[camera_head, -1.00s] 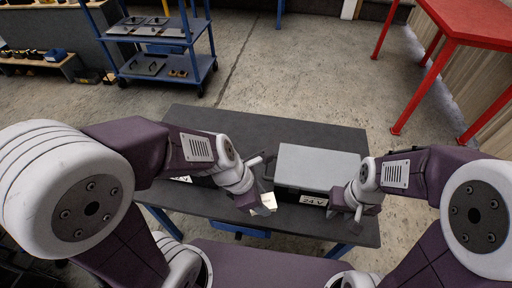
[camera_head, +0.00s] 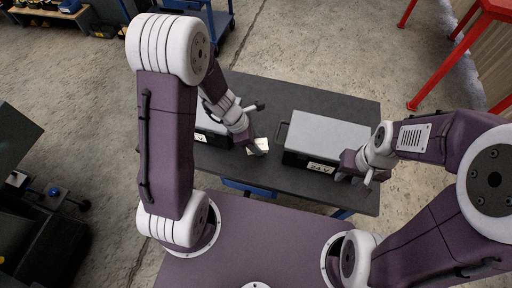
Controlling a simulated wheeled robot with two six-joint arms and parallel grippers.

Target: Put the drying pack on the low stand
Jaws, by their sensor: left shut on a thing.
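A small cream-white packet, which looks like the drying pack (camera_head: 261,145), is in the jaws of my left gripper (camera_head: 250,143). The gripper is shut on it, above the dark table between two boxes; its exact height is hard to tell. My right gripper (camera_head: 352,168) is beside the front right corner of the grey-lidded box (camera_head: 325,131); whether its jaws are open is not clear. I cannot make out a low stand for certain.
The grey-lidded box has a dark lower body and a "24 V" label. A second box (camera_head: 215,122), partly hidden by my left arm, stands at the left of the table (camera_head: 290,92). The back of the table is clear. A red table (camera_head: 490,12) stands far right.

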